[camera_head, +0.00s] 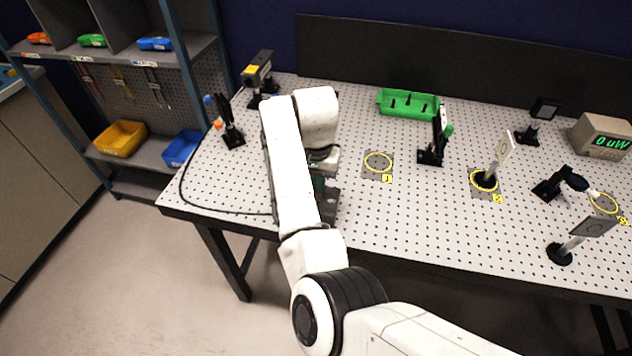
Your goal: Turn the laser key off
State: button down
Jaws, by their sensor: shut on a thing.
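My gripper (320,176) points down at a dark control box (328,206) near the front edge of the perforated table. My white arm hides most of the box and part of the gripper. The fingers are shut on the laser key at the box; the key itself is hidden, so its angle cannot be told. A black cable runs from the box along the table's left side. A black laser-like housing with a yellow label (256,70) stands at the back left. The grey meter (603,136) at the far right reads "0 uW" in green.
The perforated table (350,215) holds several mounted optics, including a black mount (432,150) and a post with a pale card (497,160). A green tray (408,104) lies at the back. Yellow rings mark spots. Shelves with bins stand left.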

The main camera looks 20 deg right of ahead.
jog(key=c, duration=1.2)
grip_release()
jog(key=shift+r, duration=0.1)
notch_tip(320, 180, up, 11)
jog(key=shift+f, duration=0.15)
